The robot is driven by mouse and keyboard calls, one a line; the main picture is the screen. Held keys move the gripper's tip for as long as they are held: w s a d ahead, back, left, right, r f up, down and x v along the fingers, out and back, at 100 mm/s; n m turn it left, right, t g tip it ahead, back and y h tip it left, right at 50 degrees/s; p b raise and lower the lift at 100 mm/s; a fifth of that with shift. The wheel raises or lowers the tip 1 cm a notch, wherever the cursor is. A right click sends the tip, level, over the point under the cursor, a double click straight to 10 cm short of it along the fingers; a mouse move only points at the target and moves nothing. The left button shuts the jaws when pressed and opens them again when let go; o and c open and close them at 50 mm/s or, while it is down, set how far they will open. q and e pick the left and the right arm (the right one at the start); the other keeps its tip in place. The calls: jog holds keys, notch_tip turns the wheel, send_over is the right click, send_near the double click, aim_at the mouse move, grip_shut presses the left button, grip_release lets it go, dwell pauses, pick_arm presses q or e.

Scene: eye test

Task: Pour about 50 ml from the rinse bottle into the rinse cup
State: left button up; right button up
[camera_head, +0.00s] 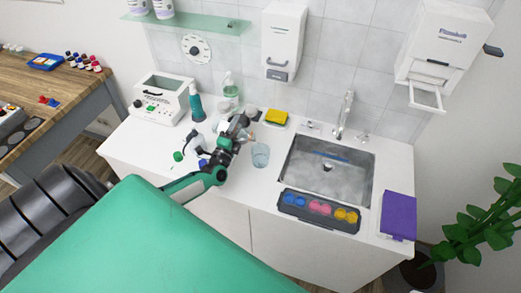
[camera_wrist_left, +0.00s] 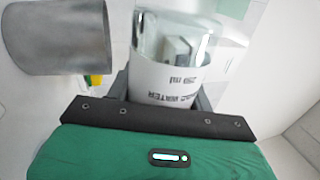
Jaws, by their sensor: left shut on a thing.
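My left gripper (camera_head: 243,124) reaches over the counter from the left. In the left wrist view it is shut on the rinse bottle (camera_wrist_left: 172,84), a clear bottle with a white label reading WATER and 250 ml. In the head view the gripper mostly hides the bottle, and I cannot tell its tilt. The rinse cup (camera_head: 260,159), clear and bluish, stands on the counter just right of and in front of the gripper, apart from it. My right gripper is not in view.
A sink (camera_head: 325,180) lies right of the cup, with a tray of coloured pots (camera_head: 318,210) at its front. A yellow sponge (camera_head: 276,118) and a soap dispenser (camera_head: 230,92) stand behind. A teal bottle (camera_head: 196,106) and white device (camera_head: 160,100) are at the left.

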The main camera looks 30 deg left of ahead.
pick_arm(q)
jog(key=n+b, duration=0.1)
jog(key=b, duration=0.1)
jog(key=f+n+y+b, duration=0.1)
jog(key=n+b, duration=0.1)
jog(key=b, duration=0.1)
jog(key=shift+a+f, duration=0.1)
jog(key=shift+a, duration=0.05)
jog(key=shift+r+n+g+y, duration=0.3)
jog(key=shift+r+n+y, duration=0.05)
jog(key=shift+n+y, duration=0.05)
jog(key=shift+s+a+r+n+b, duration=0.1)
jog(key=shift+a+r+n+b, duration=0.15)
jog(key=shift+r+n+b, duration=0.4)
jog(key=shift+a+r+n+y, duration=0.1)
jog(key=shift+r+n+y, duration=0.15)
jog(key=shift+n, duration=0.2)
dwell(0.6)
